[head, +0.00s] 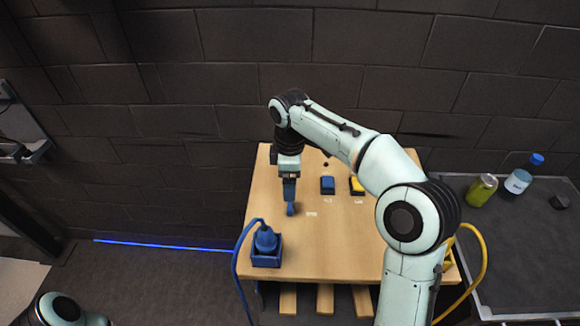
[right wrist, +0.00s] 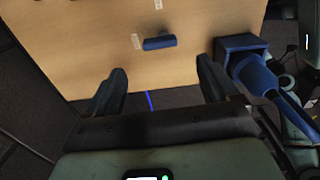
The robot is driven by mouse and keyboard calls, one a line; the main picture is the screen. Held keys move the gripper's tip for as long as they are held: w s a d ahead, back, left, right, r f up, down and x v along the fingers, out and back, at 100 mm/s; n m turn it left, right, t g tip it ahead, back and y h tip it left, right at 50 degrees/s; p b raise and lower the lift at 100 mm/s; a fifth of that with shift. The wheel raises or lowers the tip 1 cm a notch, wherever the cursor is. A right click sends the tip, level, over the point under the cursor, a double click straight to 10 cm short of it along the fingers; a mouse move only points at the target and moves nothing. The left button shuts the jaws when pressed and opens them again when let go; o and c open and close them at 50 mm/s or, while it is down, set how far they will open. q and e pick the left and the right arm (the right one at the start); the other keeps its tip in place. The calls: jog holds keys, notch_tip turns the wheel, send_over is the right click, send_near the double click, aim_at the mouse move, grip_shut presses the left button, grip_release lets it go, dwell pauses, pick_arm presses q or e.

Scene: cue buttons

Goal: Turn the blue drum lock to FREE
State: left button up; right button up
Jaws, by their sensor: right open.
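A small blue bar-shaped piece, probably the drum lock's handle (head: 291,210), sits on the wooden table top below my right gripper. My left gripper is out of view; only part of that arm shows at the lower left.
A blue box with a blue plug and cable (head: 266,258) stands at the table's front left. A blue button (head: 328,186) and a yellow button (head: 357,187) sit further back. A dark side table (head: 520,250) at the right holds a green jar (head: 482,190) and a blue-capped bottle (head: 519,181).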

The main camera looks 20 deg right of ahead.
jog(key=shift+r, duration=2.2)
